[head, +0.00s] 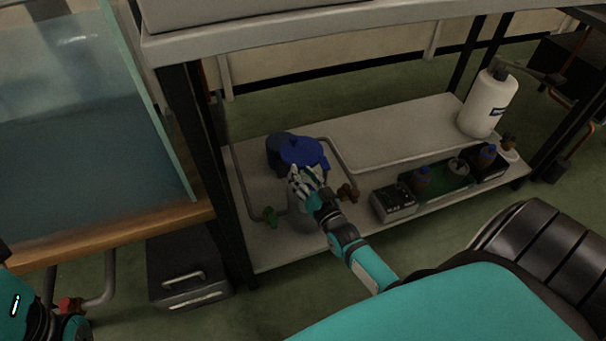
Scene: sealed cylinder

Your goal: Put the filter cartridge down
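My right gripper (304,183) reaches onto the low shelf. Its pale fingers are in front of a blue lid-like part (303,151), and they overlap it in the picture. A greyish, translucent-looking cylinder (301,220) stands on the shelf just below the fingers. A darker blue round part (279,146) is right behind the blue one. I cannot make out a separate filter cartridge; the hand may hide it. Whether the fingers are closed on anything is too small to tell. Only links of my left arm show at the lower left edge; its fingertips are out of view.
Grey pipes with a green valve (270,216) and a brown valve (347,192) flank the cylinder. A grey device (393,203), a green tray with bottles and a white jug (488,103) stand to the right. The back middle shelf (390,130) is clear. The tabletop (350,25) overhangs; a black leg (205,150) stands left.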

